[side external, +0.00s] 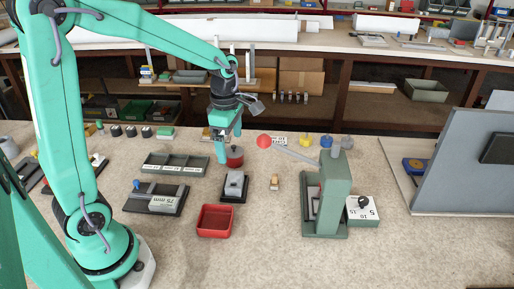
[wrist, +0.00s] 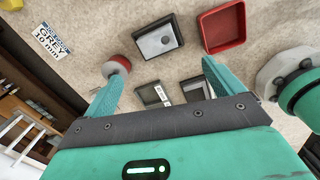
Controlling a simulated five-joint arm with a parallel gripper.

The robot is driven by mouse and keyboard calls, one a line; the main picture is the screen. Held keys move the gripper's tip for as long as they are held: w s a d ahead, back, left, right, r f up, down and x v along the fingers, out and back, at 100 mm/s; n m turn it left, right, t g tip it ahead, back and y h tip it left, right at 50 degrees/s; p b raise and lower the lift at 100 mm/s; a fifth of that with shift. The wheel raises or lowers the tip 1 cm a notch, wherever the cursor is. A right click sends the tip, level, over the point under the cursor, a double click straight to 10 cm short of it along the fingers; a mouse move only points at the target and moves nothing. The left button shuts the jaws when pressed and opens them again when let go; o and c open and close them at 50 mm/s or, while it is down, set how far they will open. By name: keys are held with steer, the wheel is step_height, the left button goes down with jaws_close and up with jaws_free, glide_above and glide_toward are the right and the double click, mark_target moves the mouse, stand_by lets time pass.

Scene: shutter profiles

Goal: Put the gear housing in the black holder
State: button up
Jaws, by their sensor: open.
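A grey gear housing (side external: 235,183) sits in the black holder (side external: 232,200) on the bench, left of centre in the side view. In the wrist view the housing (wrist: 163,40), with a dark round spot on it, lies within the rim of the black holder (wrist: 142,57). I cannot tell whether it is fully seated. My gripper (side external: 229,149) is open and empty, above the bench and behind the holder. In the wrist view its two fingers (wrist: 162,86) are spread wide, with nothing between them.
A red tray (side external: 215,222) stands in front of the holder. A round red part (side external: 235,159) is close under my gripper. A green press (side external: 331,200) with a red-knobbed lever stands to the right. A dark compartment tray (side external: 175,165) lies left. Bare bench lies in front.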

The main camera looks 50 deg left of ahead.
steer(key=s+d+r+m+t, duration=0.2)
steer(key=s+r+m, duration=0.2)
steer(key=s+m, duration=0.3)
steer(key=s+d+r+m+t, duration=0.2)
steer(key=s+r+m, duration=0.3)
steer(key=m, duration=1.2)
steer(key=shift+s+d+m+t, duration=0.2)
steer(key=shift+s+m+t, duration=0.3)
steer(key=shift+s, duration=0.5)
